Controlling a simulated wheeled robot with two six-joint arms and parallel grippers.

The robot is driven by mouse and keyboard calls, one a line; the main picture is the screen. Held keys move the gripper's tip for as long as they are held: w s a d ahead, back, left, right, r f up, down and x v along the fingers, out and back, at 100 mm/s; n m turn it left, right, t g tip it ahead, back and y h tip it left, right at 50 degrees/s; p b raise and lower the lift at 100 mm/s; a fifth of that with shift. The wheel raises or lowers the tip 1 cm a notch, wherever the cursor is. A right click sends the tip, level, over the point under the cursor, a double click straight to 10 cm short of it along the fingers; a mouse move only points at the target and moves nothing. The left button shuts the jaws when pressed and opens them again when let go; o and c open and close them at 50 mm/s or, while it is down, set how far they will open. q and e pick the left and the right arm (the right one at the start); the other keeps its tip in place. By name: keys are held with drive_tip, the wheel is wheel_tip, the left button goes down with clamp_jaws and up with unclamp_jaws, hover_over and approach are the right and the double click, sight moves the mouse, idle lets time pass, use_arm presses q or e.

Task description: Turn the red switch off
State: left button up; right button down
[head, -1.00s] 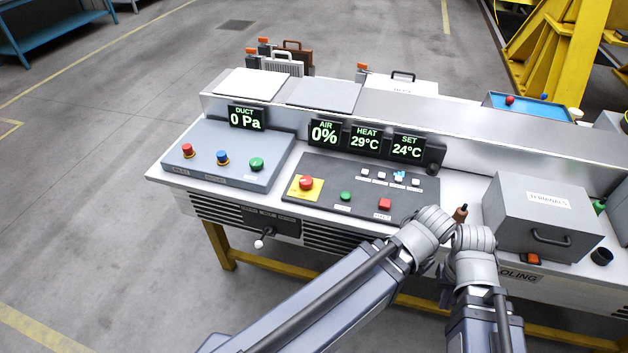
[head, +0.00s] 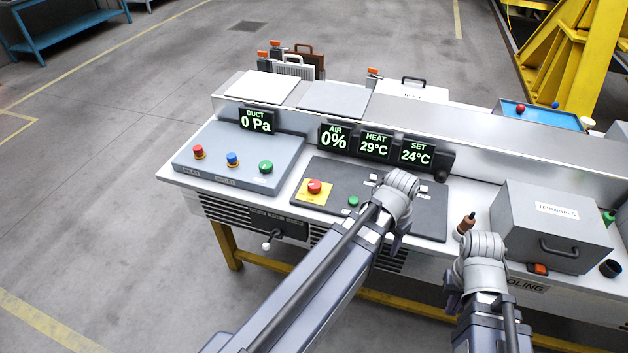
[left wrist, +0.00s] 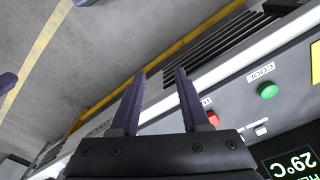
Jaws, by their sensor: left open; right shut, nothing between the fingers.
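The dark control panel (head: 318,170) lies in the middle of the bench. Its square red switch is hidden behind my left arm in the head view. In the left wrist view a small red switch (left wrist: 213,117) shows partly, just right of my right-hand finger. A green button (left wrist: 268,91) labelled COOL is beside it. My left gripper (left wrist: 160,73) is open and empty, its fingers apart from the switch; in the head view my own wrist hides most of it. My right gripper (head: 451,290) is shut and empty, low in front of the bench edge and mostly hidden.
A red mushroom button (head: 314,187) on a yellow plate is left of my left arm. A grey box (head: 215,165) carries red, blue and green buttons. A brown-handled tool (head: 467,222) and the terminals box (head: 550,225) stand right. An orange-red rocker (head: 538,268) is on the front edge.

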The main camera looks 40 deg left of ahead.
sight(315, 184)
use_arm(q)
drive_tip(key=o, duration=0.4)
drive_tip(key=shift+n+t+h, duration=0.4)
drive_tip(key=shift+t+h, duration=0.1)
drive_tip(key=shift+t, duration=0.4)
drive_tip(key=w+a, duration=0.2)
drive_tip(key=a, duration=0.2)
drive_tip(key=w+a+r, duration=0.1)
drive_tip(key=w+a, duration=0.1)
drive_tip(key=a, duration=0.3)
drive_tip(key=w+a+r+p, duration=0.1)
drive_tip(key=w+a, duration=0.1)
drive_tip(key=a, duration=0.3)
drive_tip(key=shift+w+a, duration=0.1)
drive_tip(key=shift+o, duration=0.9)
drive_tip(key=a+r+t+p, duration=0.1)
drive_tip(key=a+r+t, duration=0.1)
drive_tip(key=a, duration=1.3)
drive_tip(key=shift+w+a+n, duration=0.3)
drive_tip(key=shift+w+a, duration=0.1)
drive_tip(key=shift+w, duration=0.05)
drive_tip(key=shift+a+r, duration=0.1)
drive_tip(key=shift+a, duration=0.35)
drive_tip(key=b+x, duration=0.7)
drive_tip(key=x, duration=0.1)
drive_tip(key=shift+a, duration=0.1)
drive_tip(key=shift+s+r, duration=0.1)
drive_tip(key=shift+c, duration=0.3)
